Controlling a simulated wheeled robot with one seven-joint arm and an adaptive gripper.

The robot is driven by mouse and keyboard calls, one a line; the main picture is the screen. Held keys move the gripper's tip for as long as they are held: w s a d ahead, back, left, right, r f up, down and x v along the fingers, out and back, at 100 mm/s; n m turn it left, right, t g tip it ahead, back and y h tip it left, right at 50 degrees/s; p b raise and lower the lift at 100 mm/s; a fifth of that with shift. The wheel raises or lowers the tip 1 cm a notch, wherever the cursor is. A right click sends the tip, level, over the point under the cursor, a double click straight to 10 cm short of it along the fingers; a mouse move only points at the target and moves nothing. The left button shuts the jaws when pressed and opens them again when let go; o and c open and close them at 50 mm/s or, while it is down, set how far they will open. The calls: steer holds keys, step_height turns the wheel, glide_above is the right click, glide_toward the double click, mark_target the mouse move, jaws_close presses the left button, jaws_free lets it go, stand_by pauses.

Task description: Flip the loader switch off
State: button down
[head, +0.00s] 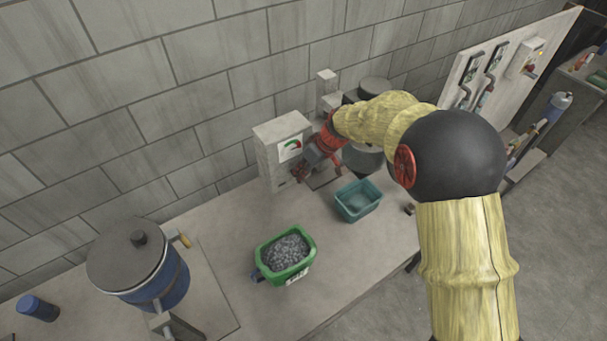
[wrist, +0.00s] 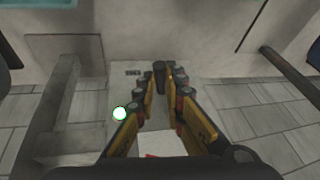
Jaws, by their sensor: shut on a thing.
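A pale box (head: 268,152) with a red and green dial stands against the wall in the head view. My gripper (head: 306,166) is at the right side of its front, and my arm comes in from the right. In the wrist view a small dark lever, which I take as the loader switch (wrist: 160,70), stands on a pale face. My gripper's fingers (wrist: 163,88) converge and are shut on the lever, one on each side. The lever's base is partly hidden, and its on or off position cannot be told.
A teal bin (head: 358,201) and a green bin of grey granules (head: 286,254) stand on the bench. A blue lidded pot (head: 140,262) is at the left. Dark canisters (head: 374,88) stand behind my gripper. The bench front between the pot and green bin is clear.

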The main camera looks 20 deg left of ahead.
steer(key=shift+s+a+r+m+t+h+p, duration=0.15)
steer(key=shift+s+a+m+t+p, duration=0.3)
steer(key=shift+m, duration=0.7)
steer(key=shift+s+a+f+m+t+h+p, duration=0.15)
steer(key=shift+m+t+p, duration=0.25)
steer(key=shift+m+p, duration=0.5)
steer(key=shift+s+a+r+m+t+h+p, duration=0.15)
steer(key=shift+s+a+m+t+p, duration=0.25)
steer(key=shift+m, duration=0.95)
steer(key=c, duration=1.9)
jaws_free()
steer(key=v, duration=1.1)
steer(key=shift+s+d+r, duration=0.1)
steer(key=shift+s+r, duration=0.15)
steer(key=shift+r, duration=0.05)
